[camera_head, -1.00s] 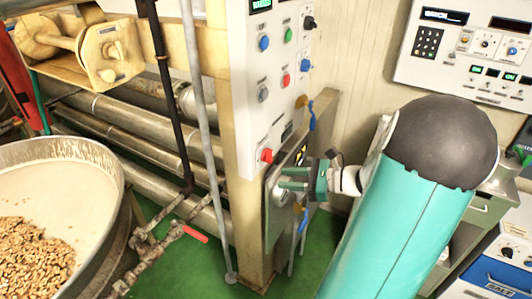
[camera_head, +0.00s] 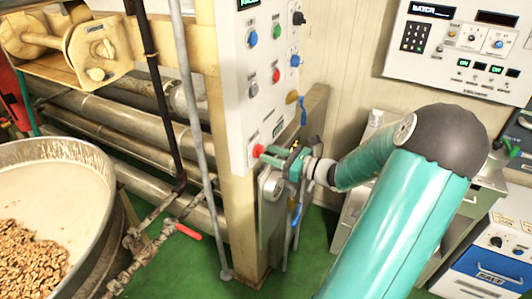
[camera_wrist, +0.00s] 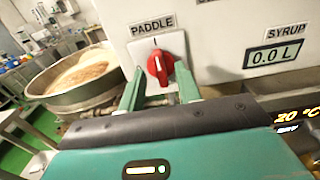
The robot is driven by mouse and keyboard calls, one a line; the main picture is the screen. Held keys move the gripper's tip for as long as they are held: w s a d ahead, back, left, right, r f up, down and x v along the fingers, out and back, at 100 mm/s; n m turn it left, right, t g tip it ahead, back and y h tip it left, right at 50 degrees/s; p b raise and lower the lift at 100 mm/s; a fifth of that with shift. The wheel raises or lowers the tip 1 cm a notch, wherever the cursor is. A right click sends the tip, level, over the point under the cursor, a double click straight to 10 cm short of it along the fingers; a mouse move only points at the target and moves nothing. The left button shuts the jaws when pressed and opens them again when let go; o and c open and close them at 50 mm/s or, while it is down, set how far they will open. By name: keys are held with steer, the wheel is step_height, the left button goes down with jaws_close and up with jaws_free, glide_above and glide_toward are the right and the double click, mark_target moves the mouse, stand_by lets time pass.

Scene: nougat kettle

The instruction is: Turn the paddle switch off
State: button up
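The paddle switch is a red rotary knob (camera_wrist: 160,65) on a white plate under a "PADDLE" label (camera_wrist: 153,25) in the wrist view. In the head view the red knob (camera_head: 258,150) sits low on the white control panel (camera_head: 243,100). My gripper (camera_wrist: 161,88) is open in the wrist view. Its two green fingers point at the knob, one to each side of its lower part. In the head view my gripper (camera_head: 277,157) is right at the knob. I cannot tell whether the fingers touch it.
A large kettle (camera_head: 105,185) with nuts stands at the left, and it also shows in the wrist view (camera_wrist: 66,100). A syrup display (camera_wrist: 273,56) reads 0.0 L. A batch control panel (camera_head: 468,70) is on the wall at the right. Pipes run behind the kettle.

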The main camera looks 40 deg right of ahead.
mark_target(260, 152)
steer(key=shift+x, duration=1.15)
steer(key=shift+c, duration=0.2)
jaws_close()
